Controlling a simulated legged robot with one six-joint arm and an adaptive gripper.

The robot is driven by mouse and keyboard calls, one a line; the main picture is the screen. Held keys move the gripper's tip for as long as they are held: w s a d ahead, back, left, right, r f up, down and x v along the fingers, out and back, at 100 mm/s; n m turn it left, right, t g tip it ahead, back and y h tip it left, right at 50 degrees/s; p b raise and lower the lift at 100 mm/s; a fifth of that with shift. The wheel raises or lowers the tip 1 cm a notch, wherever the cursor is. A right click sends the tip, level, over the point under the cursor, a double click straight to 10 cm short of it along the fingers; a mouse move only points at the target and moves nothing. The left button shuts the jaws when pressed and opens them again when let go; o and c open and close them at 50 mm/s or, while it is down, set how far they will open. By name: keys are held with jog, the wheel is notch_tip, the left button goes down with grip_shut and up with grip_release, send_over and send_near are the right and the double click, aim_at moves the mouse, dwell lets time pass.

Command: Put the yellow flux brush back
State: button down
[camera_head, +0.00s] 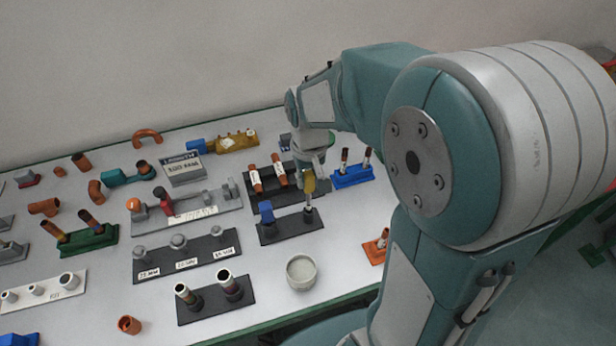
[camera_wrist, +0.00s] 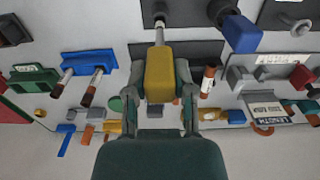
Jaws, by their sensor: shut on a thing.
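The yellow flux brush (camera_head: 309,181) is upright in my gripper (camera_head: 313,172). In the wrist view, the fingers of my gripper (camera_wrist: 161,85) are shut around the yellow handle (camera_wrist: 160,70), and its thin metal end points away from me. A black brush stand (camera_head: 290,229) lies below, with a blue brush (camera_head: 266,212) upright at its left side. The blue brush also shows in the wrist view (camera_wrist: 240,33). The yellow brush's lower end is over the right part of the stand. I cannot tell whether it is in a hole or just above it.
A dark rack with brown tubes (camera_head: 255,178) stands close behind. A blue block with two tubes (camera_head: 352,178) is to the right. A white cup (camera_head: 301,271) and a black holder with two cylinders (camera_head: 214,304) stand in front. Bare table lies around the cup.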

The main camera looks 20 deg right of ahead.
aim_at(309, 203)
jog(key=shift+f, duration=2.7)
jog(key=shift+c, duration=1.9)
grip_release()
jog(key=shift+r, duration=0.1)
notch_tip(309, 203, up, 12)
jog(key=shift+f, duration=0.15)
jog(key=s+r+t, duration=0.2)
jog(key=s+r, duration=0.1)
jog(key=s, duration=0.4)
jog(key=s+r+t, duration=0.3)
jog(key=s, duration=0.4)
jog(key=shift+r+t, duration=0.2)
jog(key=shift+t, duration=0.1)
